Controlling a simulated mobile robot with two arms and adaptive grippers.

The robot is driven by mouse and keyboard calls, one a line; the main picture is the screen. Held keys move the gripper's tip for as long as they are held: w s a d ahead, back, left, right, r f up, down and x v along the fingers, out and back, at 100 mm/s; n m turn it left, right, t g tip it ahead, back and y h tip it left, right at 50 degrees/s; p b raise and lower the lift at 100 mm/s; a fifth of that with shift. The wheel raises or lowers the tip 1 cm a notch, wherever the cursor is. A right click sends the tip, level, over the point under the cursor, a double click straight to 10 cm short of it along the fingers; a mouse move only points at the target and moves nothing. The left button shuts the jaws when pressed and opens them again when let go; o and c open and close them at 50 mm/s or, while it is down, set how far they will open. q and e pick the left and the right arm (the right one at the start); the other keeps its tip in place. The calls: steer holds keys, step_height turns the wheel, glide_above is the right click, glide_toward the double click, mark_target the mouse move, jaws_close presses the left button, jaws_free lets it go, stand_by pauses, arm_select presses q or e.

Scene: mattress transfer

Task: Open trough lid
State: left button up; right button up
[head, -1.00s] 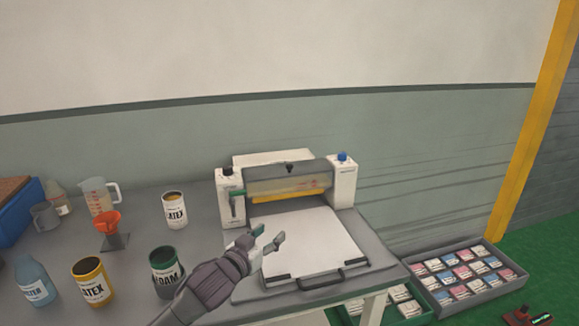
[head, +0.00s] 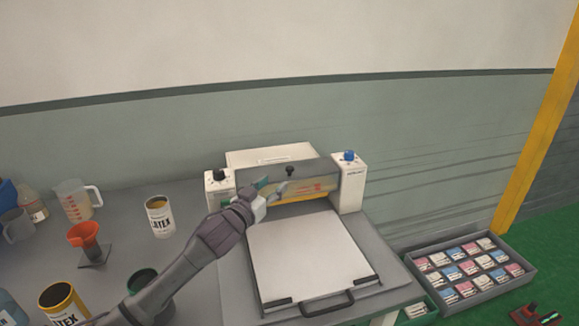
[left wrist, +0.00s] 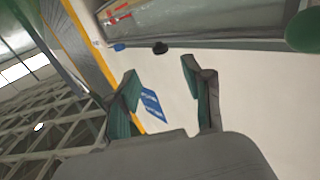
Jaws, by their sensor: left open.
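The trough lid (head: 320,172) is a grey panel with a small black knob (head: 290,171) on its upper edge. It lies across the white machine, over a clear front with yellow and red marks. In the left wrist view the black knob (left wrist: 160,48) is just beyond and between the fingertips. My left gripper (head: 273,187) is open and empty, in front of the lid's left part and close to the knob, and it hides part of the lid. I see no contact with the knob. My right gripper is out of view.
The machine's white right post (head: 349,186) has a blue knob on top. A white plate (head: 310,255) with a black handle lies in front. Cans, an orange funnel (head: 84,234) and a measuring jug (head: 77,200) stand at the left. A crate of packets (head: 471,303) sits at lower right.

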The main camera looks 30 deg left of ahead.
mark_target(290, 167)
arm_select(q)
steer(key=w, duration=0.4)
steer(key=shift+w+a+r+p, duration=0.1)
steer(key=shift+a+r+p, duration=0.1)
steer(key=shift+p, duration=0.1)
steer(key=w, duration=0.4)
steer(key=shift+w+a+f+p, duration=0.2)
steer(key=shift+p, duration=0.1)
steer(key=shift+w, duration=0.4)
steer(key=shift+w+f, duration=0.1)
steer(key=shift+w, duration=0.25)
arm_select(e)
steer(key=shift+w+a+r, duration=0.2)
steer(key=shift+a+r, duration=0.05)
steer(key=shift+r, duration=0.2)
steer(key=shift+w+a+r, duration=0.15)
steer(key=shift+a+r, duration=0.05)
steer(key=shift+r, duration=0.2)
arm_select(q)
steer(key=shift+c, duration=0.2)
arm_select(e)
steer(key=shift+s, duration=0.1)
arm_select(q)
steer(key=shift+c, duration=1.4)
jaws_close()
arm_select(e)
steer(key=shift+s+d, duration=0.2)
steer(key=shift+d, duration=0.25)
